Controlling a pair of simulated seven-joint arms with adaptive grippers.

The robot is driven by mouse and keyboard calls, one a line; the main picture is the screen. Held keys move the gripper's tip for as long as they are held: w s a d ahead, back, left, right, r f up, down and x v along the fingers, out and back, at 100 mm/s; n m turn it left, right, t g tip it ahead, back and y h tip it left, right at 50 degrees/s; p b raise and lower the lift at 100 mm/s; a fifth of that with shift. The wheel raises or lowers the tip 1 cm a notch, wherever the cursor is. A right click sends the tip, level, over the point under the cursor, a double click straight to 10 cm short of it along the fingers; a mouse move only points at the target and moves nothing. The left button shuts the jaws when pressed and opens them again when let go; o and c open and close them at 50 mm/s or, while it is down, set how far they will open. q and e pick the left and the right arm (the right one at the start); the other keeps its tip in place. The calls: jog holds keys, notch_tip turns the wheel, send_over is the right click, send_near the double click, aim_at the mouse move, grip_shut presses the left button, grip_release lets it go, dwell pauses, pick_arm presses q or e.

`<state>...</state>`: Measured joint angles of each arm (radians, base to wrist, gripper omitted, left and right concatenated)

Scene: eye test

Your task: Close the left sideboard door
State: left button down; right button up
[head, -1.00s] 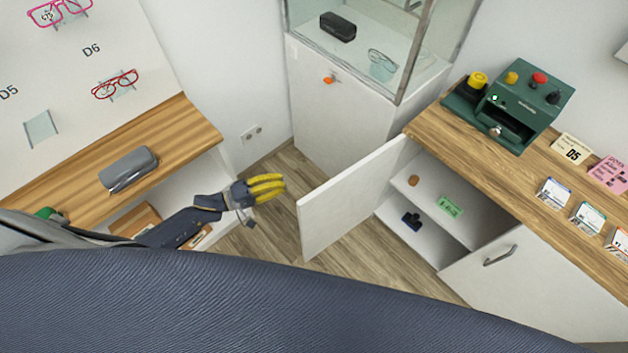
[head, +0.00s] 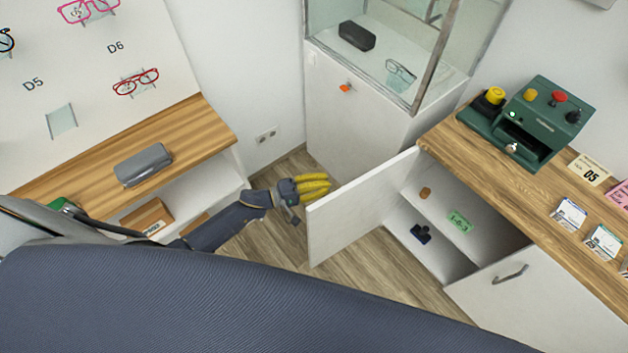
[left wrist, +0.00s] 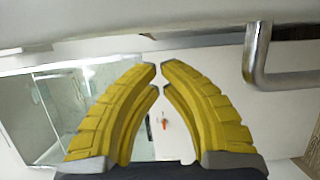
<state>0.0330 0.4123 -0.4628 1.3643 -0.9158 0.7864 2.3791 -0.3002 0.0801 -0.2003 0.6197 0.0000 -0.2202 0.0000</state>
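The left sideboard door (head: 352,213) is white and stands wide open, with its free edge toward the left in the head view. Behind it the open compartment (head: 440,222) shows. My left gripper (head: 328,185) has yellow fingers and is just beyond the door's free upper corner, on its outer side. Contact cannot be told. In the left wrist view my left gripper (left wrist: 158,76) has its fingertips nearly together with nothing between them. A metal bar handle (left wrist: 258,62) on a white panel shows at upper right there. My right gripper is not in view.
The sideboard top (head: 480,160) carries a green device (head: 545,120) and several cards. The compartment shelf holds small items. A glass display cabinet (head: 350,115) stands in the corner behind the door. A wooden counter (head: 200,140) with a grey case (head: 143,165) is at left. Floor (head: 370,265) shows below the door.

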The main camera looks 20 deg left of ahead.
pick_arm(q)
jog(key=shift+s+d, duration=0.7)
jog(key=shift+d, duration=0.15)
jog(key=shift+s, duration=0.1)
